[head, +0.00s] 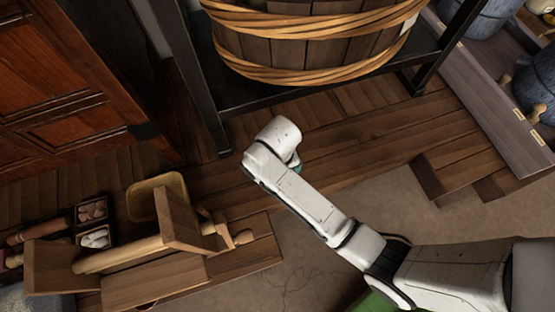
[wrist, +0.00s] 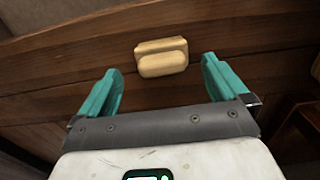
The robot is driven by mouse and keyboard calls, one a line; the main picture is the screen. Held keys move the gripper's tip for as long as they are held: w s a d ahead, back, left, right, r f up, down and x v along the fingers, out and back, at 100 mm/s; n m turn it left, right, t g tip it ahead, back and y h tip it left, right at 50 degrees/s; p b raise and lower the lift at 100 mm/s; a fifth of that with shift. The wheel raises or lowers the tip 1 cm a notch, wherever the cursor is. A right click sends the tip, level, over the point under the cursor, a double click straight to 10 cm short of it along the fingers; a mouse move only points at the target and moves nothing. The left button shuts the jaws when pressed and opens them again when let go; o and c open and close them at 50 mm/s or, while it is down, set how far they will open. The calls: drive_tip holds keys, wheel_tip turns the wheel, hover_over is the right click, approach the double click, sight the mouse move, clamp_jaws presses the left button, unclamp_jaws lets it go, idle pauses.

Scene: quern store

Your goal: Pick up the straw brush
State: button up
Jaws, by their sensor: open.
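A small pale tan object with two stacked rounded blocks, which looks like the straw brush (wrist: 162,58), lies on dark wooden boards in the wrist view. My gripper (wrist: 160,75) is open, with teal fingers on either side of the brush in the picture. The brush shows between and slightly beyond the fingertips, and I see no contact. In the head view only a bit of teal of my gripper (head: 297,168) shows below my white wrist. The brush cannot be made out there; my arm likely hides it.
A large wooden tub (head: 315,50) with rope-like bands stands in a dark metal frame (head: 203,75) just behind my wrist. A wooden bench-like piece (head: 155,275), a yellow tray (head: 143,200) and small boxes are at the lower left. Plank steps (head: 455,160) are at the right.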

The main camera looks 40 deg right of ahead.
drive_tip(key=f, duration=0.2)
drive_tip(key=f+b, duration=0.2)
drive_tip(key=f, duration=0.1)
drive_tip(key=shift+w+f, duration=0.25)
drive_tip(key=shift+f, duration=0.05)
drive_tip(key=c, duration=1)
drive_tip(key=shift+r, duration=0.15)
drive_tip(key=shift+r, duration=0.6)
wheel_tip(320, 180, up, 2)
drive_tip(key=shift+s+r+p, duration=0.1)
drive_tip(key=shift+r+p, duration=0.1)
drive_tip(key=shift+p, duration=0.55)
drive_tip(key=s+r+p, duration=0.1)
drive_tip(key=s+r, duration=0.2)
drive_tip(key=s, duration=0.1)
drive_tip(key=s+r+p, duration=0.2)
drive_tip(key=s+r, duration=0.1)
drive_tip(key=s, duration=0.2)
drive_tip(key=s+a+r+p, duration=0.1)
drive_tip(key=s+r, duration=0.2)
drive_tip(key=s, duration=0.1)
drive_tip(key=shift+s+r, duration=0.1)
drive_tip(key=shift+s, duration=0.25)
